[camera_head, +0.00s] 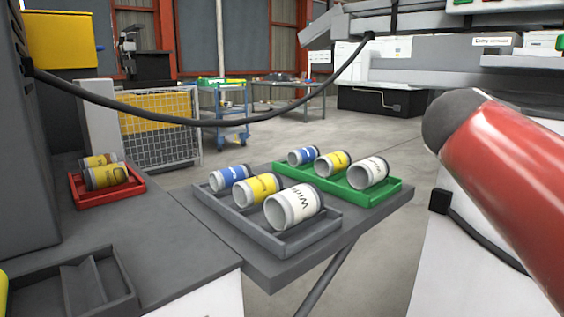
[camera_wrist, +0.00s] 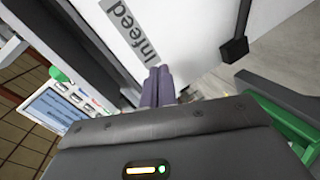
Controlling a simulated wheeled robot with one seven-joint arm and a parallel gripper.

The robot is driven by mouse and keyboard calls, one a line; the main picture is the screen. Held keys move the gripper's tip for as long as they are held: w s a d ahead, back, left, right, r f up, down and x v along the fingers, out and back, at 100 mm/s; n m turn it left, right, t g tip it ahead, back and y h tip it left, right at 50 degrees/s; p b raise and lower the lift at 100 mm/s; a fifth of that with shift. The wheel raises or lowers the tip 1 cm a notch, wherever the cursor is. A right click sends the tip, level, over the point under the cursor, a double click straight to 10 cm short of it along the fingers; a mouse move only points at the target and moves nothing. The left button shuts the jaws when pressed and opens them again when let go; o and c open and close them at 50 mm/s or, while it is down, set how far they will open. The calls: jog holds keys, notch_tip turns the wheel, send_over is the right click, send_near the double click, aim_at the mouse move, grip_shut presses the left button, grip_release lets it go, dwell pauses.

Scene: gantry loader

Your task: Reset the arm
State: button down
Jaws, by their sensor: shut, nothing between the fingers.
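My gripper (camera_wrist: 158,86) shows in the wrist view, its two purple-grey fingers shut together with nothing between them. The fingertips point toward a white panel with a grey "Infeed" label (camera_wrist: 130,28). The gap to the panel is hard to judge. In the head view my gripper is out of sight; a red arm link of mine with a dark rounded end fills the right side.
A grey tray (camera_head: 233,222) and a green tray (camera_head: 391,189) hold cylinders on a grey shelf. A red tray (camera_head: 78,196) stands left; an empty dark tray (camera_head: 122,300) is at bottom left. A black cable (camera_head: 215,122) hangs across. A control screen (camera_wrist: 52,108) is near my wrist.

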jog(key=s+a+f+m+g+y, duration=0.1)
jog(key=s+a+f+y, duration=0.2)
jog(key=f, duration=0.7)
jog(key=s+a+f+m+g+y, duration=0.1)
jog(key=s+a+f+m+y, duration=0.1)
jog(key=s+a+f+y, duration=0.2)
jog(key=s+a+f+m+g+y, duration=0.1)
jog(key=s+a+f+y, duration=0.3)
jog(key=f, duration=1.3)
jog(key=s+a+g, duration=0.1)
jog(key=s+a, duration=0.3)
jog(key=a, duration=0.3)
jog(key=shift+s+f+m, duration=0.2)
jog(key=shift+f+m, duration=0.05)
jog(key=shift+m, duration=0.05)
jog(key=shift+a, duration=0.1)
